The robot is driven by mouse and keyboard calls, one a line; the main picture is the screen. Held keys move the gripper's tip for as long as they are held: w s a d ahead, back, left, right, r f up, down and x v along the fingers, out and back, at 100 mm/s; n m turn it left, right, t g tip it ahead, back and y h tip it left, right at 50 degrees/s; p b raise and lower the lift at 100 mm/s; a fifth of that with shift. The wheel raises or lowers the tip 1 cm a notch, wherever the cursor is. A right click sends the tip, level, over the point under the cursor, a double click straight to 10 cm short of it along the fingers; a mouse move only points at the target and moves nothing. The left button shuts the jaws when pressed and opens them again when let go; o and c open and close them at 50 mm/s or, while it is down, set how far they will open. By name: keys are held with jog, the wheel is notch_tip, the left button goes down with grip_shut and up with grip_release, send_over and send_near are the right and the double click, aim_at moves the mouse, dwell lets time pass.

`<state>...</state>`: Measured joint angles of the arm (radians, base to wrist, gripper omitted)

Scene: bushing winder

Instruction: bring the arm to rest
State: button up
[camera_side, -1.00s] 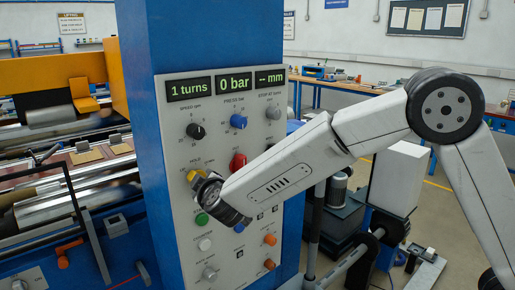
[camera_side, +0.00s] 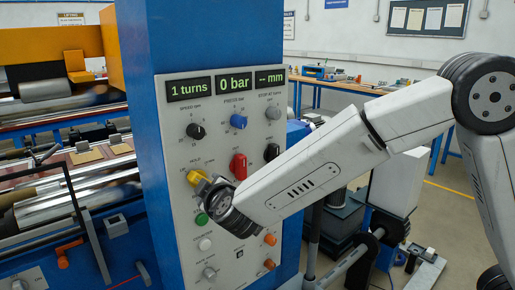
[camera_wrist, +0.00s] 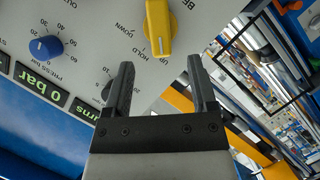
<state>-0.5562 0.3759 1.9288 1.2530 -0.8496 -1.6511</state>
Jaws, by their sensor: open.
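My gripper (camera_wrist: 161,75) is open and empty in the wrist view, its two dark fingers apart. In the side view my gripper (camera_side: 212,192) is in front of the grey control panel (camera_side: 172,150), just below and right of the yellow knob (camera_side: 195,177). Its fingers are hard to make out there. The panel's displays (camera_side: 234,83) read 1 turns, 0 bar and -- mm.
A red switch (camera_side: 238,166), a blue pressure knob (camera_side: 238,121) and a green button (camera_side: 201,219) are on the panel close to my gripper. The winder's rollers (camera_side: 90,190) lie left of the blue column (camera_side: 215,35). A workbench stands behind on the right.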

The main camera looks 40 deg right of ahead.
jog(key=s+d+f+m+g+y, duration=0.2)
jog(key=s+d+f+g, duration=0.3)
jog(key=s, duration=0.7)
jog(key=s+d+f+m+g+y, duration=0.2)
jog(key=s+d+f+m+g, duration=0.2)
jog(key=s+d+f, duration=0.6)
jog(key=s+d+g, duration=0.1)
jog(key=d+g, duration=0.1)
jog(key=shift+s+d+f+g, duration=0.15)
jog(key=shift+s+f+g, duration=0.1)
jog(key=shift+s+g, duration=0.1)
jog(key=shift+w, duration=0.15)
